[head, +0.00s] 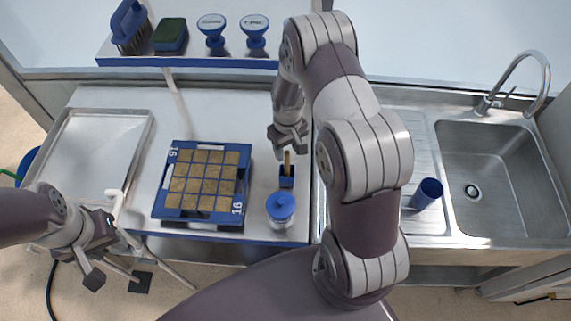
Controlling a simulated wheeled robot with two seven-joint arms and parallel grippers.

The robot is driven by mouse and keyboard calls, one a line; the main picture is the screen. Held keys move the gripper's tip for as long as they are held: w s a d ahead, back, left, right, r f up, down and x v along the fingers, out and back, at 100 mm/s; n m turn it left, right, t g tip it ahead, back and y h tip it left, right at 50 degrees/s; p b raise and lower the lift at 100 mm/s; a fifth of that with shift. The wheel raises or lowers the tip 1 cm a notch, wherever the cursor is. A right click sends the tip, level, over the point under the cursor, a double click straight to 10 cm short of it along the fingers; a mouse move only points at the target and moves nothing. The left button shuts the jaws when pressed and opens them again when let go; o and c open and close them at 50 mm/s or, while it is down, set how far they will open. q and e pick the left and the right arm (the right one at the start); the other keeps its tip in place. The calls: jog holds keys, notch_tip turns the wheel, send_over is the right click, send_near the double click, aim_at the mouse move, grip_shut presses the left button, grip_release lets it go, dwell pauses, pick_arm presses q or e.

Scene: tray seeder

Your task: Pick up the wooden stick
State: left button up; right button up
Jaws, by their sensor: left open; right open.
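My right gripper (289,149) is open and points down directly over the stick. Its fingertips are close around or just above the stick's top; I cannot tell whether they touch it. The stick's lower end is hidden in the holder. My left gripper (114,271) is open and empty, low at the left, in front of the counter's edge.
A blue tray (245,185) with brown square cells lies mid-counter. A blue-lidded jar (281,208) stands just in front of the holder. An empty metal tray (143,117) is at left. A shelf (190,61) holds a brush, sponge and two blue stamps. A sink (500,170) and blue cup (428,192) are right.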

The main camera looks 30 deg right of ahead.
aim_at(287, 157)
jog(key=f+p, duration=0.1)
jog(key=f, duration=0.3)
jog(key=shift+a+p, duration=0.2)
jog(key=shift+p, duration=0.15)
jog(key=shift+s+d+f, duration=0.1)
jog(key=shift+d+f, duration=0.05)
jog(key=shift+d, duration=0.15)
jog(key=shift+a, duration=0.25)
grip_shut()
pick_arm(q)
notch_tip(287, 157, up, 2)
jog(key=shift+r, duration=0.2)
pick_arm(e)
jog(key=shift+d, duration=0.1)
